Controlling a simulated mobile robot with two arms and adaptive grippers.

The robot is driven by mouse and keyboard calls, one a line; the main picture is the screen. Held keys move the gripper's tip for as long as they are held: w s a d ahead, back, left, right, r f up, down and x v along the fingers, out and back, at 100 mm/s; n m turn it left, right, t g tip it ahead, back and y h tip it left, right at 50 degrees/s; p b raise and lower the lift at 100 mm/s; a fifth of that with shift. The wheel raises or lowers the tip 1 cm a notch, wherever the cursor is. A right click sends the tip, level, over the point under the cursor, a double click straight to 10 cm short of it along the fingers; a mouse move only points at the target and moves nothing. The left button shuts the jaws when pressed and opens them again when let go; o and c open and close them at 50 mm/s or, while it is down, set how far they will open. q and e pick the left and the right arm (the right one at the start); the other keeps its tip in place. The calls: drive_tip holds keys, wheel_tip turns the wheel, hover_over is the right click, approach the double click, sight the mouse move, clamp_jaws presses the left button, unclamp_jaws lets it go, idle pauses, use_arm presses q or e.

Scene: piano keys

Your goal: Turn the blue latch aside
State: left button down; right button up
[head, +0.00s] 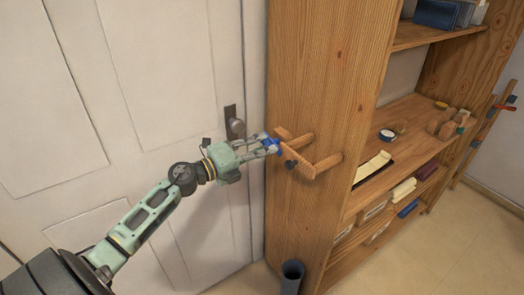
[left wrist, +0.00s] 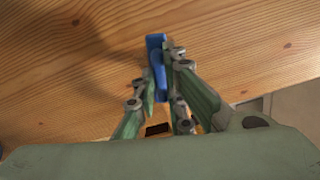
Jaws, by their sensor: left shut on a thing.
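The blue latch (head: 271,145) is at the side panel of the wooden shelf, near a wooden peg rack (head: 305,158). My left gripper (head: 270,147) reaches it from the left, and its fingers are closed on it. In the left wrist view the latch (left wrist: 156,55) is a blue upright bar between the two fingertips (left wrist: 158,78), in front of the wood panel. The fingers hide part of the latch. My right gripper is in neither view.
A white panelled door (head: 130,90) with a round knob (head: 236,126) stands left of the shelf (head: 330,80). A dark cylindrical bin (head: 291,277) stands on the floor below. Shelves at right hold small items. The floor at lower right is clear.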

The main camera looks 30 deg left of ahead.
use_arm(q)
drive_tip(key=shift+f+m+b, duration=0.1)
drive_tip(key=shift+m+b, duration=5.55)
drive_tip(key=shift+m, duration=1.95)
drive_tip(key=c, duration=1.8)
unclamp_jaws()
drive_tip(key=v, duration=1.2)
